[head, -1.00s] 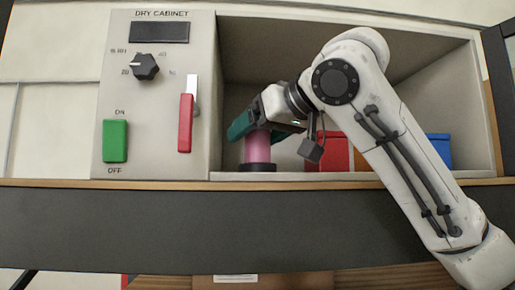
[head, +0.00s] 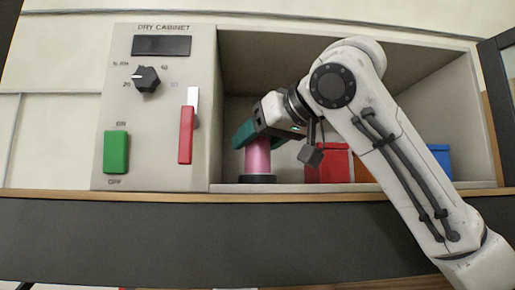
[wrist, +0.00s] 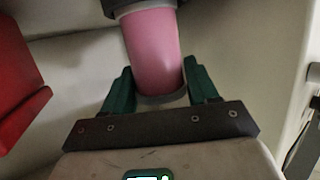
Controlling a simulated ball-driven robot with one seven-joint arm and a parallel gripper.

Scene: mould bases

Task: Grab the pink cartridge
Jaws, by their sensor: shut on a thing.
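The pink cartridge (head: 257,160) stands upright on a dark round base (head: 257,179) at the left of the open cabinet bay. My gripper (head: 258,140) reaches in from the right, its green fingers at the upper part of the cartridge. In the wrist view the cartridge (wrist: 153,50) lies between the two green fingers (wrist: 158,90), and the gripper is shut on it. The dark base (wrist: 125,6) shows at the top edge there, and the cartridge still meets it.
A red block (head: 326,163) stands to the right in the bay, with a blue block (head: 440,157) farther right, partly behind my arm. The cabinet's control panel (head: 153,110) with a knob, green switch and red lever is left of the bay.

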